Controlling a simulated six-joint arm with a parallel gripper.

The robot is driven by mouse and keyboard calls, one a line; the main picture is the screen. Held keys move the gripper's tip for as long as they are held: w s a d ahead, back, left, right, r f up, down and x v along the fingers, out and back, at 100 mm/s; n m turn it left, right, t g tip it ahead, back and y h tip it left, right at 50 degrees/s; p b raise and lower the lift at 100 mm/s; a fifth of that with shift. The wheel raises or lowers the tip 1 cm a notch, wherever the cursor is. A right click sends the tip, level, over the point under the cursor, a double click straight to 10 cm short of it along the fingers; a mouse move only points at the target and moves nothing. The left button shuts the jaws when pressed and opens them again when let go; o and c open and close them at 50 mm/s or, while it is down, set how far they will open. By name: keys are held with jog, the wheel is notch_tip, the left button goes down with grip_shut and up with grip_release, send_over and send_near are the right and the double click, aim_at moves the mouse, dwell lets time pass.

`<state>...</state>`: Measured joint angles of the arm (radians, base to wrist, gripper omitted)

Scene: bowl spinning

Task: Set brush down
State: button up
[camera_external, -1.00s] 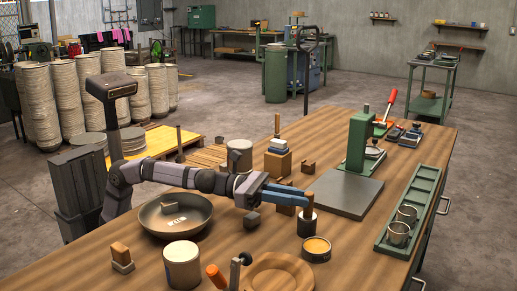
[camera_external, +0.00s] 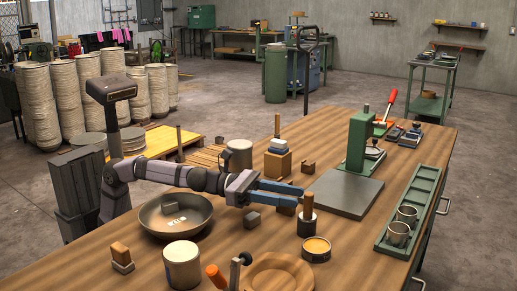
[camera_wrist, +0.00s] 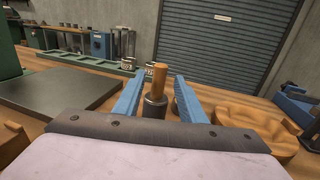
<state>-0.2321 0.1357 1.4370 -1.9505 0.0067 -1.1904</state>
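The brush (camera_external: 307,207) has a wooden handle and stands upright in a dark cup-shaped holder (camera_external: 307,226) on the wooden table. My gripper (camera_external: 298,197) has blue fingers and points right across the table, at the height of the handle. In the wrist view the brush handle (camera_wrist: 159,80) stands between the two spread fingers, with a visible gap on each side. The gripper is open and empty. The brush's lower end is hidden inside the holder.
A tin of orange paste (camera_external: 316,248) stands just in front of the holder. A grey slab (camera_external: 345,193) lies behind it to the right. A wooden round dish (camera_external: 277,273), a white pot (camera_external: 182,266) and a large dark pan (camera_external: 175,214) occupy the front and left.

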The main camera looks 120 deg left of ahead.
jog(key=v, duration=0.9)
jog(key=shift+s+b, duration=0.25)
jog(key=shift+b, duration=0.05)
